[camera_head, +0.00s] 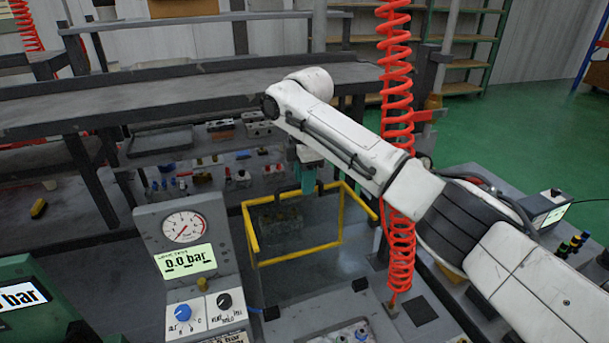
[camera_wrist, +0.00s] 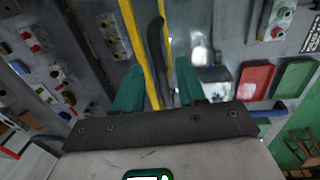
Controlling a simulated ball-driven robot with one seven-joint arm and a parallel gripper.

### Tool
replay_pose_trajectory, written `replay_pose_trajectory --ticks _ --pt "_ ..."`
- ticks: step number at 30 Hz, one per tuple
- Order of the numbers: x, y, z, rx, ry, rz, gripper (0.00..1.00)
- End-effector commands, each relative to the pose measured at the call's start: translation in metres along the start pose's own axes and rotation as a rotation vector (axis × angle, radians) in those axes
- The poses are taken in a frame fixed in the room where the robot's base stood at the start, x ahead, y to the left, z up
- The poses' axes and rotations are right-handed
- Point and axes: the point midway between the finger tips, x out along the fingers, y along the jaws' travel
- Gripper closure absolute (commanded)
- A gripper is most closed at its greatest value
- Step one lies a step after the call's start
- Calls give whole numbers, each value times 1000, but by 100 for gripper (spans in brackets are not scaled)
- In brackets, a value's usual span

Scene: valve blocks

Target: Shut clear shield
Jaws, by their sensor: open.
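The clear shield shows as a yellow frame (camera_head: 300,254) in the middle of the head view; its clear panel is hard to make out. In the wrist view the yellow bars (camera_wrist: 134,40) run up beside a dark curved bar (camera_wrist: 156,55), which may be the shield's handle. My gripper (camera_head: 308,178) points down at the back of the frame. Its teal fingers (camera_wrist: 157,90) are apart, with a yellow bar and the dark bar showing between them. I cannot tell whether they touch either bar.
A valve block (camera_head: 280,222) sits inside the yellow frame. A gauge panel (camera_head: 185,228) reading 0.0 bar stands at left. A red coiled hose (camera_head: 397,120) hangs right of the frame, close to my arm. Red and green bins (camera_wrist: 255,82) show in the wrist view.

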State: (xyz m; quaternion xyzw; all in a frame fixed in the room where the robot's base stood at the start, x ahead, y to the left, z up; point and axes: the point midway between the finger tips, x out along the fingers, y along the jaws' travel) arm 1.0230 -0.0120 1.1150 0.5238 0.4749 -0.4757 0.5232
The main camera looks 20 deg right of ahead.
Motion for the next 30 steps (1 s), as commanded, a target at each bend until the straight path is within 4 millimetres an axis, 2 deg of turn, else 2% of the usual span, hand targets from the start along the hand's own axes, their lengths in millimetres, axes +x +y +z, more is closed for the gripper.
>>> replay_pose_trajectory --ticks 9,21,30 --pt "2 0 0 0 0 0 61" --pt "2 0 0 0 0 0 99" --pt "2 0 0 0 0 0 100"
